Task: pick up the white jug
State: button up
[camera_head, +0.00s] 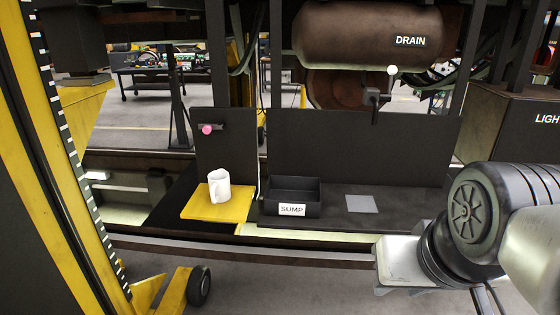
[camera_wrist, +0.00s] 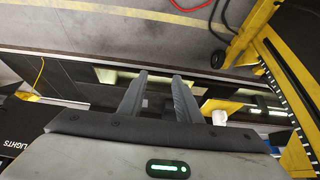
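The white jug (camera_head: 219,186) stands upright on a yellow plate (camera_head: 232,212) left of the sump box in the head view. Its handle faces the lower left. In the wrist view, the white jug (camera_wrist: 219,117) is a small shape to the right of the fingers, partly hidden behind the gripper body. My gripper (camera_wrist: 159,76) is open, with a clear gap between its two grey fingers and nothing held. It is well apart from the jug; my arm is at the right of the head view.
A black box labelled SUMP (camera_head: 293,197) stands right of the jug. A grey square (camera_head: 361,203) lies on the dark shelf. A dark upright panel (camera_head: 224,137) with a pink knob (camera_head: 207,129) rises behind the jug. A yellow column (camera_head: 50,130) stands at the left.

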aim_at(218, 190)
jog(key=i+j, duration=1.45)
jog(key=k+j+u, duration=0.05)
jog(key=j, duration=0.1)
